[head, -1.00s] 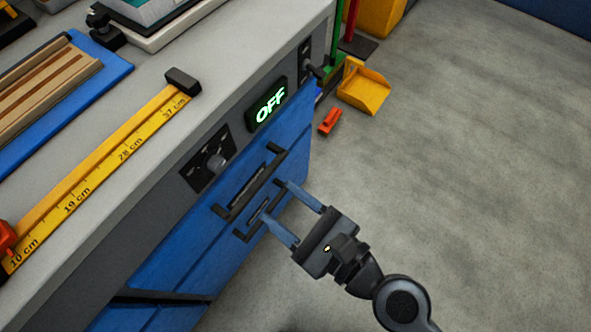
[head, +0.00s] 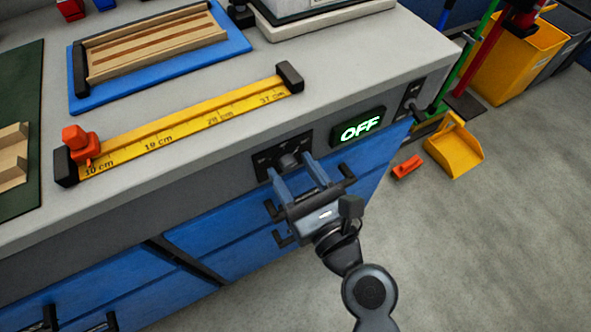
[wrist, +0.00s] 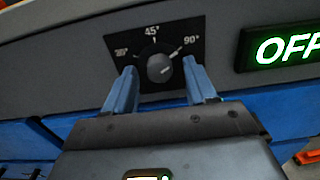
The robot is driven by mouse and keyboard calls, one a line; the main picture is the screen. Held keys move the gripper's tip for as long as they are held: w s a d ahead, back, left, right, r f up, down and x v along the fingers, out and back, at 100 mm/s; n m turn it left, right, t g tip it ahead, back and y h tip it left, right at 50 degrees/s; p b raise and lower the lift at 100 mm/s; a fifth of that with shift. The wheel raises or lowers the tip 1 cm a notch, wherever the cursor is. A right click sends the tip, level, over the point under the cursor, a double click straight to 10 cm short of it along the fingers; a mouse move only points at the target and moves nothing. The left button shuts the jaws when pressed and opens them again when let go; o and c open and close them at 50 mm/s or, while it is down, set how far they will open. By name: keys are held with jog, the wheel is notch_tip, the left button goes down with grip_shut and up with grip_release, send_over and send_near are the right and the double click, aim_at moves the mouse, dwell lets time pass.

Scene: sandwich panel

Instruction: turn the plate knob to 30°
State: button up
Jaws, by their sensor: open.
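The plate knob (wrist: 159,68) is a round grey knob on a black dial plate (wrist: 181,35) on the bench's front panel. The dial shows 45° at the top, 90° at the right and a blurred label at the left. The knob's light mark points right and slightly up, roughly towards 90°. In the head view the knob (head: 288,161) is partly behind my fingers. My gripper (head: 291,166) is open, with its blue fingers in front of the panel. In the wrist view the fingertips (wrist: 159,66) stand left and right of the knob; contact cannot be told.
A lit OFF display (head: 361,127) is right of the dial. Blue drawers with black handles (head: 283,239) lie below. A yellow ruler (head: 190,125) with an orange slider lies on the bench top. A yellow dustpan (head: 455,150) is on the floor at right.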

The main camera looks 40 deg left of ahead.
jog(key=shift+c, duration=0.3)
grip_shut()
dwell(0.3)
jog(key=shift+n, duration=0.3)
jog(key=n+b, duration=0.2)
jog(key=n, duration=0.3)
jog(key=shift+w+f+n, duration=0.1)
jog(key=shift+n, duration=0.2)
jog(key=n+b, duration=0.3)
jog(key=n, duration=0.3)
jog(key=shift+b, duration=0.35)
jog(key=n+b, duration=0.4)
jog(key=n, duration=0.2)
jog(key=shift+n, duration=0.3)
jog(key=shift+n+b, duration=1.55)
jog(key=shift+n, duration=0.95)
jog(key=shift+r, duration=0.2)
